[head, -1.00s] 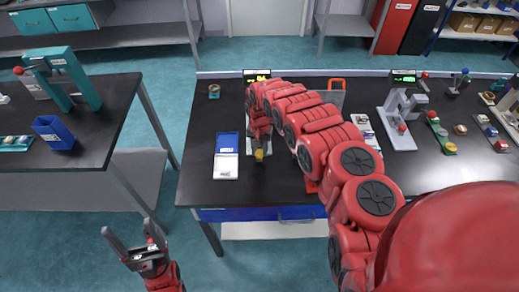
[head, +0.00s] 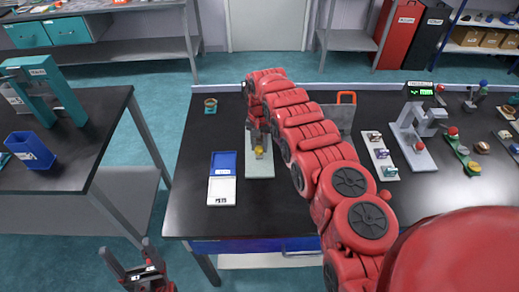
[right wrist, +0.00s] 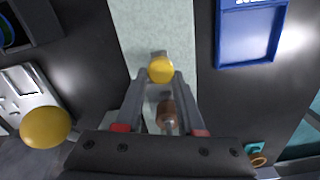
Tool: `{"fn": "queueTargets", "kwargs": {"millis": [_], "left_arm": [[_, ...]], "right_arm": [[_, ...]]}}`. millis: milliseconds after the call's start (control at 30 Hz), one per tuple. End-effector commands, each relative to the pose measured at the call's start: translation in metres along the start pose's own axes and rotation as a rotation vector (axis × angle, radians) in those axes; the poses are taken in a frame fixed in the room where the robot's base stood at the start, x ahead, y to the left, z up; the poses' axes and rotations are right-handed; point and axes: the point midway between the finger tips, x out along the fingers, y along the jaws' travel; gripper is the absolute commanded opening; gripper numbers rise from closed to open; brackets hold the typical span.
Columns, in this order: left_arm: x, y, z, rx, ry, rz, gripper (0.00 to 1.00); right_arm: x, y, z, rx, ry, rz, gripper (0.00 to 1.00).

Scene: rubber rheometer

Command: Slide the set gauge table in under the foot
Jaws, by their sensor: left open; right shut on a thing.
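My right gripper (right wrist: 161,85) is shut on a small piece with a round yellow top (right wrist: 160,69), apparently the set gauge table. In the head view the yellow top (head: 259,152) shows just below my right gripper (head: 260,143). It is over the pale base plate (head: 259,171) of an instrument, back from the plate's front edge. A copper-coloured cylinder (right wrist: 166,112) shows between the fingers in the right wrist view. I cannot tell whether the yellow-topped piece touches the plate. My right arm hides the instrument's upper part and foot. My left gripper (head: 130,262) is open and empty, off the table.
A white strip with small blocks (head: 379,155) and a grey instrument with a display (head: 417,125) stand to the right. The front left table top is clear.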

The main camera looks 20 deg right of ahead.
Motion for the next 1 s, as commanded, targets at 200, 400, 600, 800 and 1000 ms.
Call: {"fn": "queueTargets", "kwargs": {"millis": [200,400,600,800,1000], "left_arm": [[-0.001,0.000,0.000,0.000,-0.001,0.000,0.79],[-0.001,0.000,0.000,0.000,-0.001,0.000,0.79],[-0.001,0.000,0.000,0.000,-0.001,0.000,0.79],[-0.002,0.000,0.000,0.000,-0.001,0.000,0.79],[-0.007,0.000,0.001,0.000,-0.001,0.000,0.79]], "right_arm": [[-0.002,-0.002,-0.004,0.000,0.016,-0.007,0.00],[-0.002,-0.002,-0.004,0.000,0.014,-0.007,0.62],[-0.001,-0.001,-0.003,0.000,0.011,-0.005,0.69],[-0.002,-0.001,-0.003,0.000,0.010,-0.005,0.69],[-0.020,-0.001,-0.003,0.000,0.011,-0.004,0.69]]}}
